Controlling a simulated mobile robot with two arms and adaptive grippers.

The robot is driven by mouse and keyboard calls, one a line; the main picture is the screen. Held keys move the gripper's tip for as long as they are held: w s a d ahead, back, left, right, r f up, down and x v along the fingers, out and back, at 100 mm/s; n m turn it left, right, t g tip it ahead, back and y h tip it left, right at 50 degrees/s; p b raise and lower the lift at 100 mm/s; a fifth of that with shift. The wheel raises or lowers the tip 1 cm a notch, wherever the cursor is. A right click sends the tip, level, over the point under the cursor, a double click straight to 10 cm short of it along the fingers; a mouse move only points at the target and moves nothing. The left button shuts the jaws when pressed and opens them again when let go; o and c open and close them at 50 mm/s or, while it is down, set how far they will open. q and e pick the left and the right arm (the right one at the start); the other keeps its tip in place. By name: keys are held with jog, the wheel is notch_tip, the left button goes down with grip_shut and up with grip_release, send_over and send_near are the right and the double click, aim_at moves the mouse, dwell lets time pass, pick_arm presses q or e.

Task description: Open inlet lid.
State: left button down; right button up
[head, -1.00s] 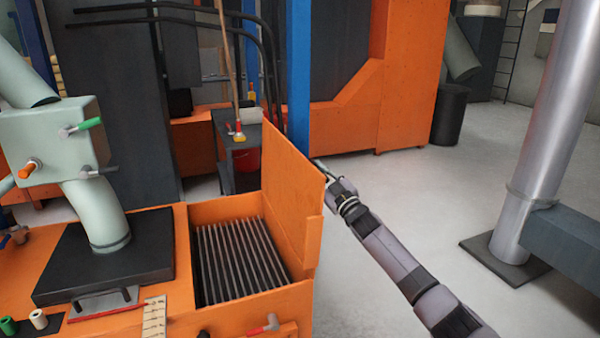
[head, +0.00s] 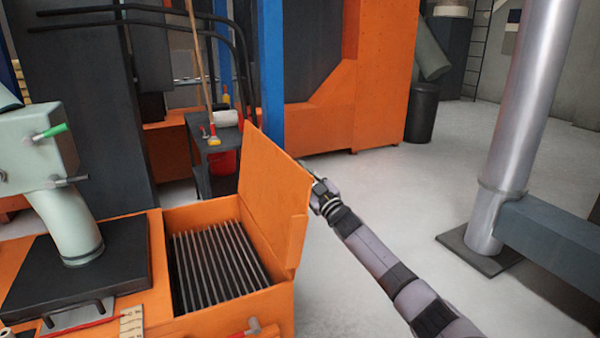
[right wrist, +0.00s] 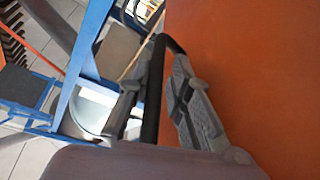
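The orange inlet lid (head: 268,190) stands raised, roughly upright, along the right side of the orange inlet box (head: 190,312). The opening shows a dark grate (head: 220,265) of parallel bars. My right gripper (head: 311,172) is at the lid's outer face, near its upper right edge, partly hidden by the lid. In the right wrist view the lid (right wrist: 255,70) fills the right side, and a black bar handle (right wrist: 153,95) runs between the fingers of the right gripper (right wrist: 163,75), which look closed around it. My left gripper is not in view.
A pale green pipe (head: 72,230) with a valve block stands left of the opening. A dark cart (head: 218,160) and a blue post (head: 271,75) are behind the lid. Floor to the right is clear up to a metal column (head: 520,110).

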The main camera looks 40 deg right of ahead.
jog(key=shift+s+a+f, duration=0.15)
jog(key=shift+s+f, duration=0.15)
jog(key=shift+s, duration=0.2)
jog(key=v, duration=1)
jog(key=shift+s, duration=0.4)
jog(key=shift+f, duration=0.15)
